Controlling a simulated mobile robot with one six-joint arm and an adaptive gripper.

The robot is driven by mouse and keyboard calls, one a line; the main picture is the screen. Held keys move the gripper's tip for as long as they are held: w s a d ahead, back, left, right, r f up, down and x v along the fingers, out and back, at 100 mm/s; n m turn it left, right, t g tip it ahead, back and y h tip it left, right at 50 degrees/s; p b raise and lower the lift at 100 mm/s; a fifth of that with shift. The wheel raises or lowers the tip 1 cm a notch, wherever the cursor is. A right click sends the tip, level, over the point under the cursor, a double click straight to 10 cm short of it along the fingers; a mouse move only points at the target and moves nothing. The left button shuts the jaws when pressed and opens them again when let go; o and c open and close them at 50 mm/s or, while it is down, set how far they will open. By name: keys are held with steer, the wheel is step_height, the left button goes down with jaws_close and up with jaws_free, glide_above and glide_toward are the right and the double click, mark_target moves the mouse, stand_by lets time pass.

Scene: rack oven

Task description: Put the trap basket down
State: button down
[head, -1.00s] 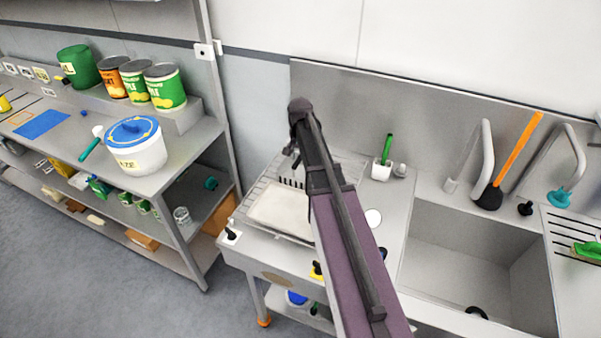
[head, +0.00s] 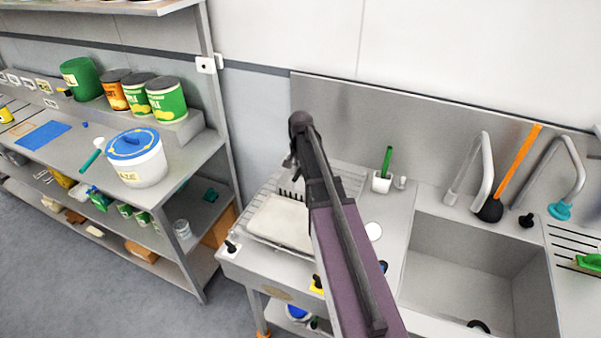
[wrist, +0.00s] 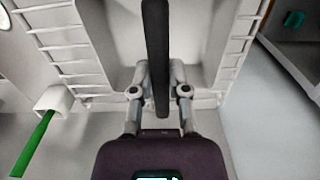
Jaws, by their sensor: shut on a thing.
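My gripper (wrist: 159,80) is shut, its two finger linkages drawn in from both sides. In the head view my arm hides most of the gripper; only a small grey part (head: 290,161) shows left of the arm, over the wire rack (head: 262,201) on the counter left of the sink (head: 465,255). I cannot tell its height above the rack.
A pale tray (head: 281,222) lies on the rack area. A white holder (head: 381,182) with a green brush stands behind, right of the rack. Taps and an orange-handled plunger (head: 515,170) line the sink's back. A shelf with a white tub (head: 137,163) stands left.

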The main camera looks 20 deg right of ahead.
steer(key=shift+r+p, duration=1.75)
steer(key=shift+r, duration=0.1)
steer(key=s+a+r+p, duration=0.1)
steer(key=s+a, duration=0.1)
steer(key=s, duration=1.4)
